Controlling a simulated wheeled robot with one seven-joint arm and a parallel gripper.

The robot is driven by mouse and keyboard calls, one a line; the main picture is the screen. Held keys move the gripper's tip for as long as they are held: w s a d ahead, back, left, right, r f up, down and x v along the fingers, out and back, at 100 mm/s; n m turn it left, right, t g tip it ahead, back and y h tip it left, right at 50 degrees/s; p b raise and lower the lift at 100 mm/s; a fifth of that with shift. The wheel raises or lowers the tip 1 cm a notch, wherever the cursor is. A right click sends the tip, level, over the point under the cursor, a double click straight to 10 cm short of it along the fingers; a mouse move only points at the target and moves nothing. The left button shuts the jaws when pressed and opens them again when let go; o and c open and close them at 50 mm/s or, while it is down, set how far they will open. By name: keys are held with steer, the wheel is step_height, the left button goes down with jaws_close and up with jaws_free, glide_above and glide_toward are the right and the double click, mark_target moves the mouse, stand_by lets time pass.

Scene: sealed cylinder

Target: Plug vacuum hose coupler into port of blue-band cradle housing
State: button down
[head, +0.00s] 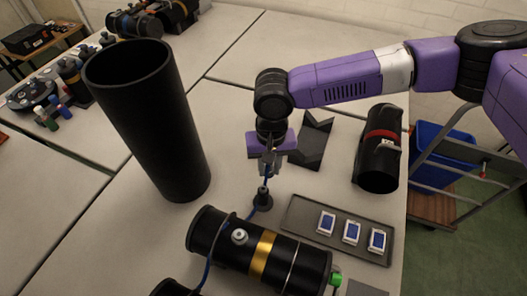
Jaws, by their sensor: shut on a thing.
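My gripper (268,165) is above the table in the middle of the head view, pointing down. It is shut on the vacuum hose coupler, which is small and mostly hidden by the fingers. A black cylinder housing with a gold band (263,252) lies in front, with a pale round fitting (240,236) on top and a green end piece (336,279). Another black housing (172,289) is cut off at the bottom edge. I see no blue band on any housing.
A tall open black tube (150,120) stands left of my gripper. A red-band black housing (380,150) lies at right. A dark tray (300,213) holds several blue-and-white packets. An angled black cradle (314,140) is behind my gripper. A blue bin (440,150) sits on a cart at right.

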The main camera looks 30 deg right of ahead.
steer(key=d+f+n, duration=0.1)
steer(key=f, duration=0.1)
steer(key=d+f+n, duration=0.1)
steer(key=n, duration=0.1)
steer(key=d+f+n, duration=0.1)
steer(key=f, duration=0.1)
steer(key=shift+w+d+f+n, duration=0.15)
steer(key=shift+w+f+n, duration=0.15)
steer(key=shift+f+n, duration=0.1)
steer(key=shift+r, duration=0.1)
